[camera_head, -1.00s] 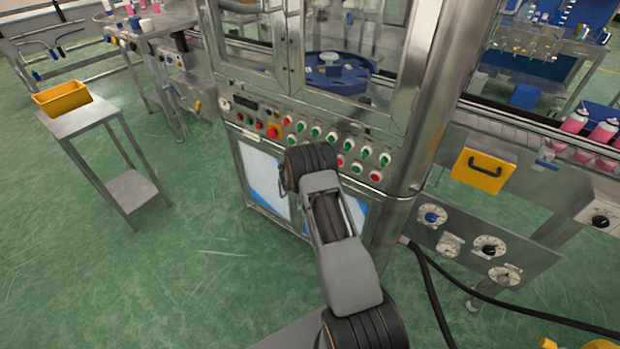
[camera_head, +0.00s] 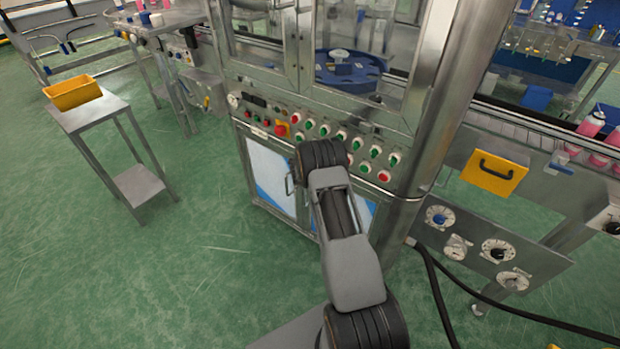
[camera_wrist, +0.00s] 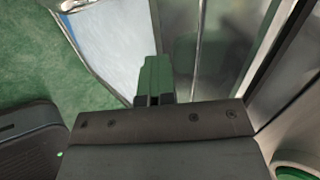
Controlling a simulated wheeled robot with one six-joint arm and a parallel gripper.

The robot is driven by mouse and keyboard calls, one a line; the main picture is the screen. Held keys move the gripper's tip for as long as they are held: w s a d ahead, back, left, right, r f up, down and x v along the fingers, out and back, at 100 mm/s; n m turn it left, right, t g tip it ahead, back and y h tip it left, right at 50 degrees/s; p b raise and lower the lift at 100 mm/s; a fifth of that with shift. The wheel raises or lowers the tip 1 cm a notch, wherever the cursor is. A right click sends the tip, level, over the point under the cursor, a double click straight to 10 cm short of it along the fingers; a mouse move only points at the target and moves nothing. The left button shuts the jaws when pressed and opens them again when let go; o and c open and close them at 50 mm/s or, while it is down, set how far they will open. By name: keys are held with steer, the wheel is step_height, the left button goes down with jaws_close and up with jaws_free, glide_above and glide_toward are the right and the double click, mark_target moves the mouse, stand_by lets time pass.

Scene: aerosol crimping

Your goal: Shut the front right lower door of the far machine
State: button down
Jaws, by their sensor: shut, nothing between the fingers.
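The machine (camera_head: 330,112) stands in the middle of the head view, with windows above a button panel and lower doors below. Its lower left door (camera_head: 268,172) has a white and blue panel and looks shut. The lower right door (camera_head: 363,214) is mostly hidden behind my arm; only a strip of its panel shows. In the wrist view, a white panel with a metal edge (camera_wrist: 112,42) lies left of my gripper (camera_wrist: 156,60), and bare steel lies right. The green fingers are together and empty, close to the panel; I cannot tell whether they touch it.
A small steel table (camera_head: 92,112) with a yellow bin (camera_head: 72,92) stands at the left. A dial panel (camera_head: 490,250) and a yellow handled box (camera_head: 494,172) are at the right. Black cables (camera_head: 438,300) run over the floor. The green floor (camera_head: 120,270) at the left is clear.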

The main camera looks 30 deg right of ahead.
steer(key=a+f+v, duration=0.2)
steer(key=v, duration=1.1)
steer(key=a+f+n+t+y, duration=0.2)
steer(key=a+n+y, duration=0.3)
steer(key=a+n, duration=0.25)
steer(key=s+a+r+n+g+y+p, duration=0.25)
steer(key=s+a+r+n+y, duration=0.25)
steer(key=s+a+r+n, duration=0.45)
steer(key=s+d+r+n+h+p, duration=0.1)
steer(key=s+r+n+p, duration=0.4)
steer(key=s+r+n, duration=0.8)
steer(key=s+r+h, duration=0.1)
steer(key=s+r, duration=0.4)
steer(key=r, duration=0.4)
steer(key=shift+s+d+g+p, duration=0.15)
steer(key=shift+s+g+p, duration=0.2)
